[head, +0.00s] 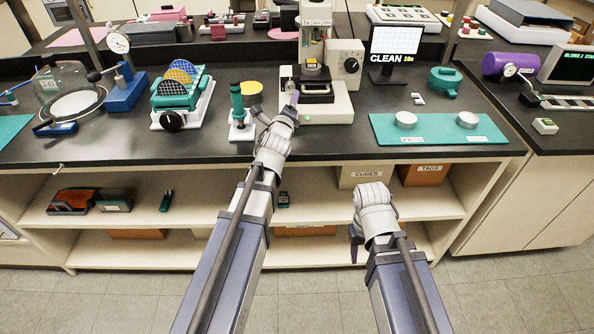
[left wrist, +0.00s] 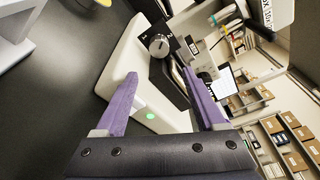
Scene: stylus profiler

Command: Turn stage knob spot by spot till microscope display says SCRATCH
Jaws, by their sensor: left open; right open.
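The microscope (head: 325,105) stands on the bench with a sample under its lens. The display (head: 394,45) beside it reads CLEAN 10x. In the left wrist view the stage knob (left wrist: 158,44) is a small silver dial with a dark line, on a black plate at the microscope's side. My left gripper (head: 293,97) is at the microscope's left front; its purple fingers (left wrist: 160,78) are open, with the knob ahead between their tips and nothing held. My right gripper (head: 355,246) is open and empty, low in front of the shelves.
A teal-and-white stand (head: 238,112) is close left of my left gripper. A wafer rack (head: 180,95) and a dial gauge stand (head: 122,75) are farther left. A teal mat (head: 438,129) with two labelled discs lies right of the microscope. Bare bench shows along the front edge.

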